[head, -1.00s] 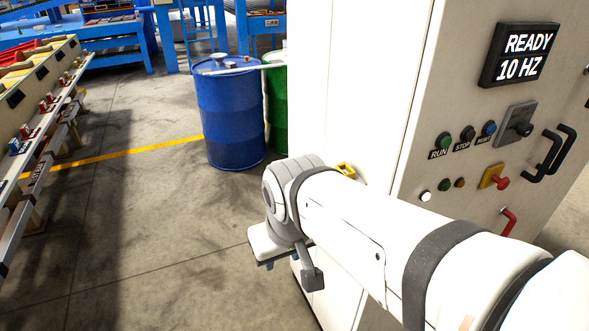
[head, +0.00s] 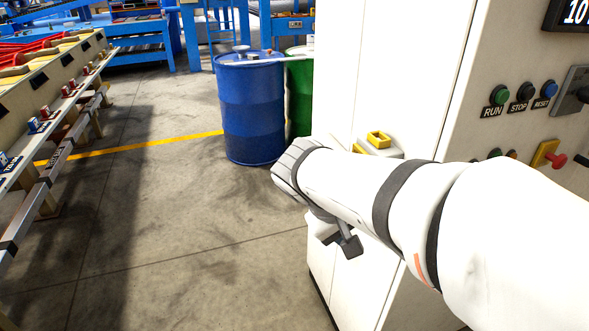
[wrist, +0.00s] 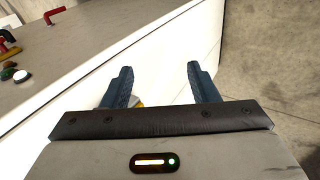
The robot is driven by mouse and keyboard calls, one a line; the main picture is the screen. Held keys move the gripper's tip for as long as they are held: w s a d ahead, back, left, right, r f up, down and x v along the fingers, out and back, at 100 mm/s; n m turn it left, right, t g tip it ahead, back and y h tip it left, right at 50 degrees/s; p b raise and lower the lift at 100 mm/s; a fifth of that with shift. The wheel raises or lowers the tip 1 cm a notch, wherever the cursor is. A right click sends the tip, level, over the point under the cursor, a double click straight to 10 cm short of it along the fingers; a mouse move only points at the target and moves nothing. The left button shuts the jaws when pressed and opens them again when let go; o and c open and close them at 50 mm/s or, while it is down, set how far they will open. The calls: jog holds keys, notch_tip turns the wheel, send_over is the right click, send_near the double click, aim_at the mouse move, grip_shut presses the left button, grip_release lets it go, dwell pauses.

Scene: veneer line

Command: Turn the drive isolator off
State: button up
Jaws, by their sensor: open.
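The cabinet's control panel is at the right of the head view. A red handle on a yellow plate (head: 543,152), which looks like the isolator, is on it, partly cut by my arm. Above it, a grey plate with a black knob (head: 572,90) is cut by the frame edge. The isolator's red knob (wrist: 5,42) shows at the left edge of the wrist view. My gripper (wrist: 160,68) is open and empty over the cabinet's white side, apart from the isolator. In the head view my arm hides its fingers.
The RUN button (head: 500,95), STOP button (head: 525,92) and RESET button (head: 549,90) line the panel. A red pull handle (wrist: 55,14) is on the panel's far part. A blue drum (head: 252,110) and a green drum (head: 300,95) stand behind. Floor left of the cabinet is clear.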

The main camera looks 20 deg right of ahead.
jog(key=w+d+f+t+h+b, duration=0.25)
jog(key=w+f+h+b, duration=0.35)
jog(key=b, duration=0.5)
jog(key=w+a+r+m+t+h+b, duration=0.2)
jog(key=w+a+r+t+h+b, duration=0.15)
jog(key=w+h+b, duration=0.35)
jog(key=w+b+x, duration=0.1)
jog(key=x, duration=0.7)
jog(key=shift+a+f+y+b, duration=0.2)
jog(key=shift+f+y+b, duration=0.1)
jog(key=shift+y, duration=0.1)
jog(key=shift+w, duration=0.1)
